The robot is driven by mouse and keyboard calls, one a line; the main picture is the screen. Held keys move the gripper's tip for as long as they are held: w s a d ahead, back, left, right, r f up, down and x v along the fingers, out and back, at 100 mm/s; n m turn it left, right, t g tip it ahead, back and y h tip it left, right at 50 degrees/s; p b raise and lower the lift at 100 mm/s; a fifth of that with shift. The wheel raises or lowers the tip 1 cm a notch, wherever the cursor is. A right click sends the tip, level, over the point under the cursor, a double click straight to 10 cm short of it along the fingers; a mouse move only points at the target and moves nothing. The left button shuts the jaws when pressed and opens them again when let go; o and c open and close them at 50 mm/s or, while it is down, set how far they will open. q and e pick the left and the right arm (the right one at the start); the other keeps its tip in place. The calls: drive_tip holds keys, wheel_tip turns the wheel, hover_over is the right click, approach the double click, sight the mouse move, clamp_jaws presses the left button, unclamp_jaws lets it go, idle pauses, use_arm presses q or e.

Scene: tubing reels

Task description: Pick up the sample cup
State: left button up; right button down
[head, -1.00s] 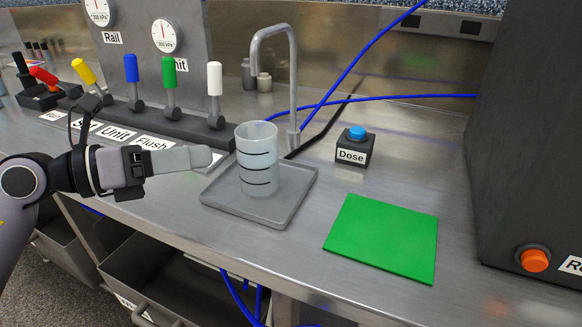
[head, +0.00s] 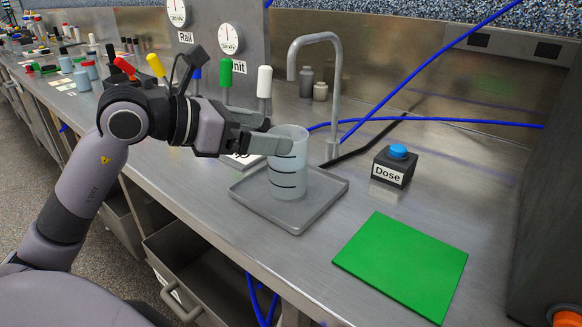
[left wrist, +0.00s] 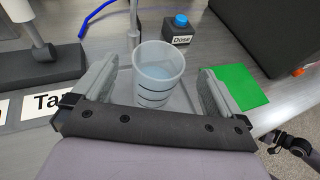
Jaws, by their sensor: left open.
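The sample cup (head: 288,178) is a translucent, whitish cup with black level lines. It stands upright on a grey tray (head: 323,203) under a tap. My left gripper (head: 277,136) is open at the cup's upper left in the head view, with one finger overlapping the cup's rim. In the left wrist view the cup (left wrist: 158,75) sits between the two spread fingers, with a gap on each side and bluish liquid inside.
A metal tap (head: 334,95) rises just behind the tray. A black Dose box with a blue button (head: 397,152) and a green mat (head: 402,265) lie to the right. Coloured levers (head: 264,88) stand behind my left gripper. An open drawer (head: 190,260) hangs below the counter edge.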

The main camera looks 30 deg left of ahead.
sight(303, 137)
use_arm(q)
drive_tip(key=shift+p+x, duration=0.7)
drive_tip(key=shift+x, duration=2.1)
drive_tip(key=shift+f, duration=0.2)
drive_tip(key=c, duration=1.8)
drive_tip(key=shift+a, duration=0.1)
drive_tip(key=shift+r, duration=0.1)
